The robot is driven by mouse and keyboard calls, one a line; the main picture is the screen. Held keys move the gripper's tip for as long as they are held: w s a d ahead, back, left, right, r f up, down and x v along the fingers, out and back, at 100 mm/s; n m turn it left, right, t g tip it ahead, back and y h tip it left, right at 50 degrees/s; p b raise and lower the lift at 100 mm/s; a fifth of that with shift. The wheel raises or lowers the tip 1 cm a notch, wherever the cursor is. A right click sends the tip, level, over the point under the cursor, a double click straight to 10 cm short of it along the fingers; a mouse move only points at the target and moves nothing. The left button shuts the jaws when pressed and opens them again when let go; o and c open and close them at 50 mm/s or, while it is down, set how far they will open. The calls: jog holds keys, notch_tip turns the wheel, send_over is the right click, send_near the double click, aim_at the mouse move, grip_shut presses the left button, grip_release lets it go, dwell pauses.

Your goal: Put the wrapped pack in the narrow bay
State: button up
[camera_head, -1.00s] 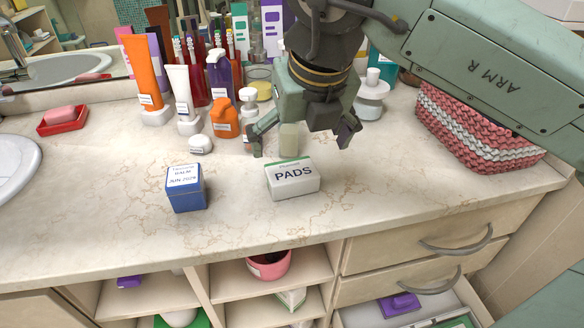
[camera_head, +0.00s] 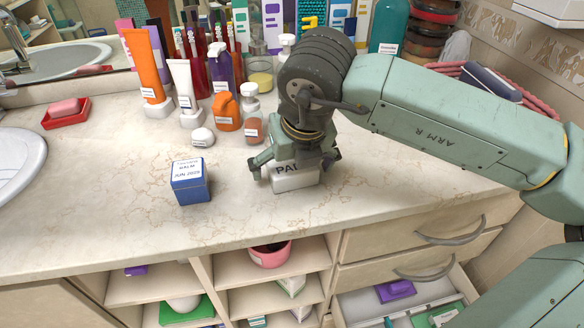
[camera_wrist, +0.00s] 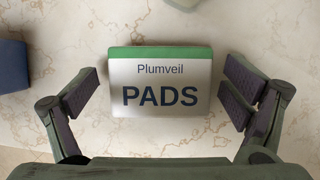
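The wrapped pack appears to be the white and green box marked PADS (camera_head: 296,181), lying on the counter, its label facing up in the wrist view (camera_wrist: 160,82). My gripper (camera_head: 298,166) is lowered over it, one finger on each side. In the wrist view my gripper (camera_wrist: 158,98) is open, with a gap between each finger pad and the pack. Open shelf bays are under the counter: a left bay (camera_head: 150,287) and a middle bay (camera_head: 235,268). I cannot tell which is the narrow bay.
A blue box (camera_head: 190,181) stands left of the pack. Tubes and bottles, including an orange bottle (camera_head: 226,112), stand behind. A pink bowl (camera_head: 270,257) sits in the middle bay. An open drawer at lower right holds a purple item (camera_head: 395,291). The front left counter is clear.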

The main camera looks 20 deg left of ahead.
jog(key=c, duration=1.4)
jog(key=shift+r, duration=0.1)
